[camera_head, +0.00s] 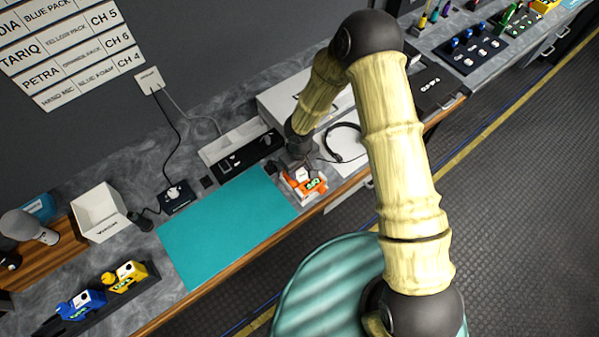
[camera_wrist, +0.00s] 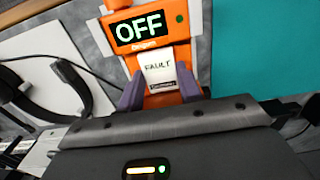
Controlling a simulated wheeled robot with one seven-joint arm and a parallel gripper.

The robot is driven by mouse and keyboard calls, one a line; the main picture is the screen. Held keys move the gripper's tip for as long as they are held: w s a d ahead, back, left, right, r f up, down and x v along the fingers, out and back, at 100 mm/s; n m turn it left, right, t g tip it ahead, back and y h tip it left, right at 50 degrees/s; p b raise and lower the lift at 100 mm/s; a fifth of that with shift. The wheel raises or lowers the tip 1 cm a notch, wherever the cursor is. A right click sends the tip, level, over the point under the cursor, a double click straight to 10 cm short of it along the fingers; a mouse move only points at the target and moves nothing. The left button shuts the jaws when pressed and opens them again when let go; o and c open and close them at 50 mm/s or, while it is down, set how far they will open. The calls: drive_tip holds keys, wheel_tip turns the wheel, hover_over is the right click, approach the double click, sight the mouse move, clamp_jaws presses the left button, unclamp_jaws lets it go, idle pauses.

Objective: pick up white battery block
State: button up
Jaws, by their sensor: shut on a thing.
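White parts (camera_wrist: 196,18) border the pack. In the head view the orange pack (camera_head: 308,186) is at the right end of the teal mat, with my gripper (camera_head: 299,165) just behind it.
The teal mat (camera_head: 225,228) is clear. A headset (camera_head: 343,140) lies close right of my gripper. A black strip device (camera_head: 250,153) is behind. A white bin (camera_head: 98,212), microphone (camera_head: 30,228), and blue (camera_head: 82,303) and yellow (camera_head: 127,277) packs are left. The bench's wooden edge runs in front.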

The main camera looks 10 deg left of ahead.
sight(300, 172)
drive_tip(key=shift+r+p, duration=2.35)
drive_tip(key=shift+r, duration=1.2)
drive_tip(key=shift+w+d+f, duration=0.1)
